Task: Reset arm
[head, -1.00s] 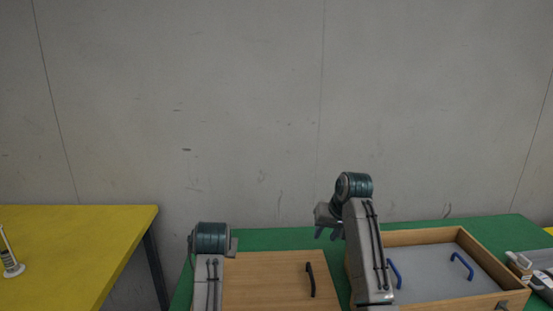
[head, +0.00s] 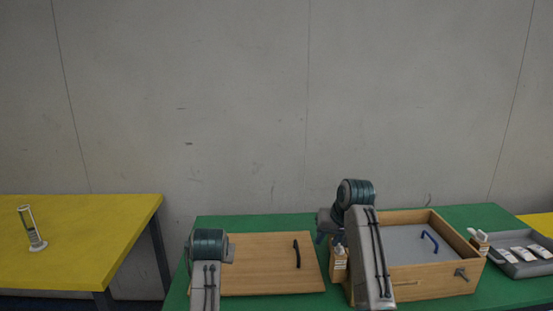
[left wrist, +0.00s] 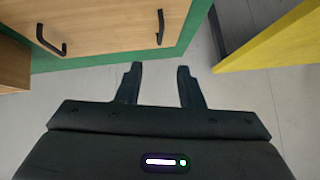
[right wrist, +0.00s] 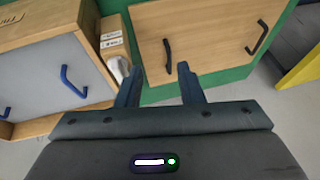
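My left gripper (left wrist: 156,84) is open and empty in the left wrist view, above the floor beside the green table. In the head view its fingers are hidden behind my left arm. My right gripper (right wrist: 157,82) is open in the right wrist view, with nothing held between its fingers. It also shows in the head view (head: 329,226), above the green table between the wooden panel (head: 265,270) and the wooden box (head: 440,283). A small labelled carton (right wrist: 112,38) stands beside the box, with a white item near my right gripper's left finger.
The green table (head: 255,223) carries the wooden panel with black handles and the box with a grey inner panel and blue handles. A grey tray (head: 522,267) with white packages is at the right. A yellow table (head: 95,240) at left bears a small upright device (head: 32,230).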

